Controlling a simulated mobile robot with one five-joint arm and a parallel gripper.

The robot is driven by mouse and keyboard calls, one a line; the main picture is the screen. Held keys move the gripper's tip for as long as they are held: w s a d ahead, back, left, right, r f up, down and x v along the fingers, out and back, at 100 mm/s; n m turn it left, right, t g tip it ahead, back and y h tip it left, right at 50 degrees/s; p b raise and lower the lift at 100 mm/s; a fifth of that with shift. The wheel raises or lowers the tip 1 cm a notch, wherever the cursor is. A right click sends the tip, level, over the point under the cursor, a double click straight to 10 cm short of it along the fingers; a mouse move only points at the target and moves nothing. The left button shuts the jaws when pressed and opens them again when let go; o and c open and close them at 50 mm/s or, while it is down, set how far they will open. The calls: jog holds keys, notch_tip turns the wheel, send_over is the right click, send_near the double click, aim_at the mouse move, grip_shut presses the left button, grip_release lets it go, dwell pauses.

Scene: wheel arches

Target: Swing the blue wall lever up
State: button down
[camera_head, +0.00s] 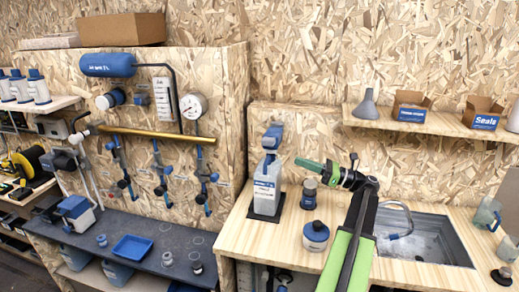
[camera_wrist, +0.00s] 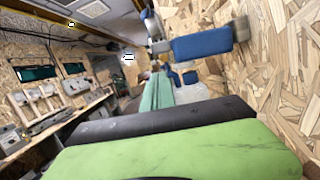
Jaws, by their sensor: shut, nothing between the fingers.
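The blue wall lever (camera_head: 273,134) shows on the wooden wall panel, just above a grey bottle with a blue cap (camera_head: 266,178). In the wrist view the blue lever (camera_wrist: 203,43) is large, sticking out from the wall at upper right. My gripper (camera_head: 298,161) has green fingers and is shut and empty. It points left, to the right of the lever and a little lower in the head view. In the wrist view the green fingers (camera_wrist: 160,88) reach forward below and left of the lever. I see no clear contact; the exact depth gap cannot be told.
A small dark jar (camera_head: 309,194) and a blue-lidded jar (camera_head: 316,236) stand on the wooden counter (camera_head: 242,237) below my arm. A sink (camera_head: 425,238) lies at right. A shelf (camera_head: 440,123) with boxes juts from the wall. Pipes and valves fill the left panel.

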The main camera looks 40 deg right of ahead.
aim_at(272, 141)
jog(key=p+x, duration=0.2)
jog(key=x, duration=0.8)
jog(key=shift+w+r, duration=0.1)
jog(key=shift+w, duration=0.15)
jog(key=shift+r+p, duration=0.1)
jog(key=shift+p, duration=0.2)
